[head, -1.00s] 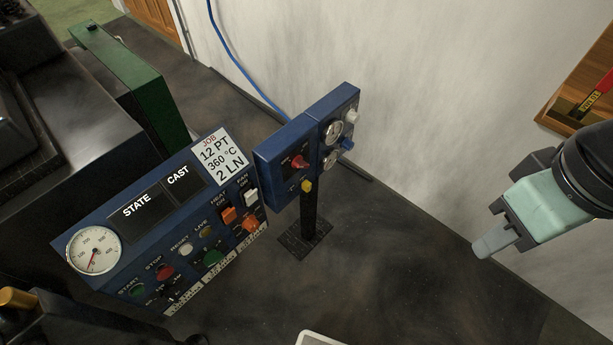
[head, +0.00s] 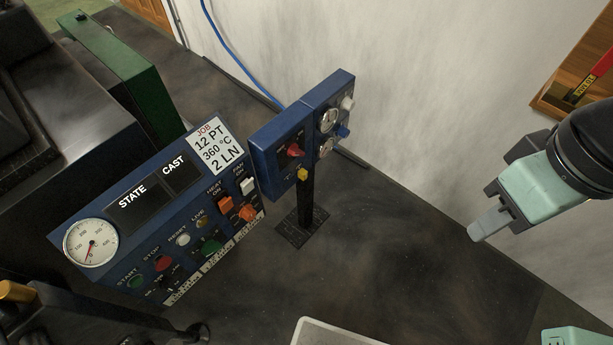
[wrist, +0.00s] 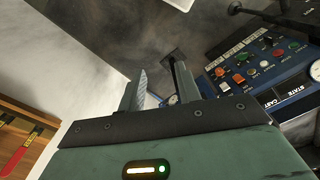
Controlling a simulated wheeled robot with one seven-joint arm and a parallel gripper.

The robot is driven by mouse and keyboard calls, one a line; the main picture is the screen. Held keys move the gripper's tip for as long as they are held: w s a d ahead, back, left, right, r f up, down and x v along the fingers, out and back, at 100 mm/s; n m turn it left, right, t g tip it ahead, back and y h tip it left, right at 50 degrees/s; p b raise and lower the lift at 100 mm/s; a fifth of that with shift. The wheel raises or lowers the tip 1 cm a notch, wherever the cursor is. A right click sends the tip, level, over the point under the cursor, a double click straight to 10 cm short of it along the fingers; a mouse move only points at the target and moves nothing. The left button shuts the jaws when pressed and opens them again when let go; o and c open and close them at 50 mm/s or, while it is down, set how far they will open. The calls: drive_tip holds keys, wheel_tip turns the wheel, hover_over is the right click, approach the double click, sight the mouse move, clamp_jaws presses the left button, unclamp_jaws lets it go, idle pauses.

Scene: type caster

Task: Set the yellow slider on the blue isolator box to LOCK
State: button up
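The blue isolator box (head: 262,153) stands on a black post, with a red rotary knob (head: 295,150) on its face. The yellow slider (head: 302,174) is a small tab at the box's lower edge. Its lettering is too small to read, so I cannot tell its setting. My gripper (head: 476,232) is at the right in the head view, well apart from the box, in front of the white wall. In the wrist view my gripper (wrist: 157,90) shows two fingers apart with nothing held. There the yellow slider cannot be made out; the gripper body hides much of the view.
A blue control panel (head: 120,247) with a gauge, buttons and orange switches stands left of the post. A second blue box with gauges (head: 345,101) adjoins the isolator. A wooden wall board (head: 554,92) hangs at upper right. Floor between post and gripper is clear.

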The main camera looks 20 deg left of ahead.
drive_tip(key=shift+o, duration=0.9)
drive_tip(key=n+t+y+b, duration=0.65)
drive_tip(key=y+b, duration=0.95)
drive_tip(key=b, duration=2.4)
approach(306, 175)
drive_tip(key=shift+m, duration=0.25)
drive_tip(key=b+x, duration=0.4)
drive_tip(key=x, duration=0.5)
drive_tip(key=shift+a, duration=0.1)
